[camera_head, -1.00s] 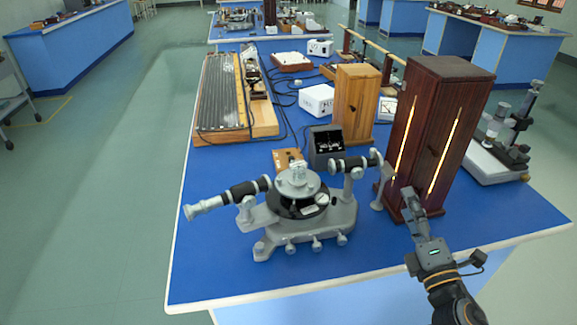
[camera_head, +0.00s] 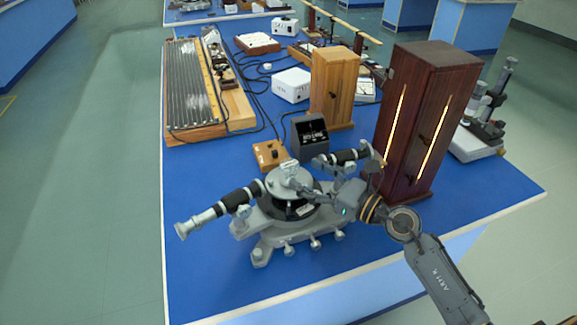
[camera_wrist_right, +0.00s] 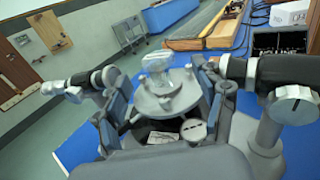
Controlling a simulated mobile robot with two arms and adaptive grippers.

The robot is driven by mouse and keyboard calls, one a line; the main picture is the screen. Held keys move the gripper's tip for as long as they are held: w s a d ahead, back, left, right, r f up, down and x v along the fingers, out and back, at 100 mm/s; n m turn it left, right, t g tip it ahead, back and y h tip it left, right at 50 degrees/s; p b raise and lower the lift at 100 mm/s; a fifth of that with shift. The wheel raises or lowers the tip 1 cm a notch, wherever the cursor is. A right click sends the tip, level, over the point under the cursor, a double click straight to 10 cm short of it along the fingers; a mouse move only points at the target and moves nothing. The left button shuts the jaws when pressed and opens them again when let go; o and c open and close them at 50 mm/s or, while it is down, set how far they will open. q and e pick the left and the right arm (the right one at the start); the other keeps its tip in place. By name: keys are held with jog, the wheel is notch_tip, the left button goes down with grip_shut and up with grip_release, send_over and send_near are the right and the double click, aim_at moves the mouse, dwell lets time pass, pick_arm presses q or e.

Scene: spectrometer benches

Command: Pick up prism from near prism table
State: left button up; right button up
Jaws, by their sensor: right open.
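The spectrometer's prism table (camera_head: 276,187) is a round grey disc at the middle of the instrument. A small, pale, clear piece that looks like the prism (camera_head: 289,169) stands over the disc. In the right wrist view the prism (camera_wrist_right: 157,61) appears glassy above the prism table (camera_wrist_right: 178,103). My right gripper (camera_head: 318,178) is open at the right side of the prism table. In the wrist view its fingers (camera_wrist_right: 160,82) show on either side of the disc, with nothing visibly gripped. Contact cannot be told. My left gripper is out of view.
The spectrometer's telescope tube (camera_head: 215,212) projects left, and another tube (camera_head: 345,157) lies close to my gripper. A tall dark wooden lamp box (camera_head: 425,110) stands just right. A black meter box (camera_head: 309,136) is behind. Blue tabletop (camera_head: 200,270) is clear at the front left.

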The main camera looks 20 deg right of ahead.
aim_at(297, 168)
jog(key=shift+w+a, duration=0.15)
jog(key=shift+w, duration=0.15)
jog(key=shift+w+a+r, duration=0.15)
jog(key=shift+r, duration=0.05)
jog(key=p+x, duration=0.2)
jog(key=x, duration=0.3)
jog(key=shift+r, duration=0.1)
jog(key=shift+s, duration=0.25)
jog(key=shift+c, duration=1.4)
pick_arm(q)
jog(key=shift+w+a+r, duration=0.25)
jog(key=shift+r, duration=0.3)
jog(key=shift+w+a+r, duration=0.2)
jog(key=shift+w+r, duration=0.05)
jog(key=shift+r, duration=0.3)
pick_arm(e)
jog(key=c, duration=1.1)
